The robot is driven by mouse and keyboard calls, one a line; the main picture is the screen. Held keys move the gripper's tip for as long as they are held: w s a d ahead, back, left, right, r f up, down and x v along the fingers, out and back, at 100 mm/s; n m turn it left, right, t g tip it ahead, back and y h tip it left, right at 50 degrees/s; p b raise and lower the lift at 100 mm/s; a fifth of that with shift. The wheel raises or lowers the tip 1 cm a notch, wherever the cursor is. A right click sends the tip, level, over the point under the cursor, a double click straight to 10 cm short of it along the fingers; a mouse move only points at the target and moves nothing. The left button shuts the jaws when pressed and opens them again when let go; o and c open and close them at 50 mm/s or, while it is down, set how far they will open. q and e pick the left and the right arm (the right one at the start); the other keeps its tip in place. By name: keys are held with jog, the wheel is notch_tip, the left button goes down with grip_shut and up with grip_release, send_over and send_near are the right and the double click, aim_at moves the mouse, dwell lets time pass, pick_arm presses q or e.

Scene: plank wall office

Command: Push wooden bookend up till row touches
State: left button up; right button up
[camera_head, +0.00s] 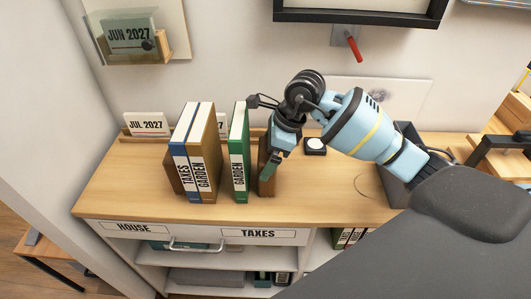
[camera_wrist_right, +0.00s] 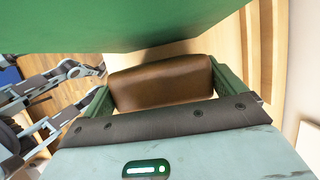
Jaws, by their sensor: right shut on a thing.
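The brown wooden bookend (camera_head: 264,158) stands upright on the desk at the right end of the book row. My right gripper (camera_head: 270,172) is shut on it. In the right wrist view the bookend (camera_wrist_right: 160,82) sits between the two green fingers. A green book (camera_head: 238,150) marked GARDEN stands upright left of the bookend, with a narrow gap between them. A blue-spined TAXES book (camera_head: 181,170) and a brown GARDEN book (camera_head: 209,150) stand together further left, a small gap from the green book. A brown piece (camera_head: 171,176) shows at their left side.
A small black item with a white disc (camera_head: 315,145) lies behind my right gripper. A dark grey bin (camera_head: 393,185) stands to the right. The desktop (camera_head: 320,195) in front is clear.

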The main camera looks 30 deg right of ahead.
jog(key=shift+w+r, duration=0.1)
jog(key=shift+w, duration=0.05)
jog(key=o, duration=1.2)
jog(key=shift+c, duration=0.2)
pick_arm(q)
jog(key=shift+w+r, duration=0.2)
jog(key=shift+w, duration=0.1)
pick_arm(e)
jog(key=shift+r, duration=0.2)
pick_arm(q)
jog(key=shift+s, duration=0.1)
pick_arm(e)
jog(key=v, duration=1.1)
jog(key=shift+s+d+r, duration=0.15)
jog(key=shift+s+r, duration=0.1)
jog(key=shift+r, duration=0.05)
jog(key=shift+f, duration=0.1)
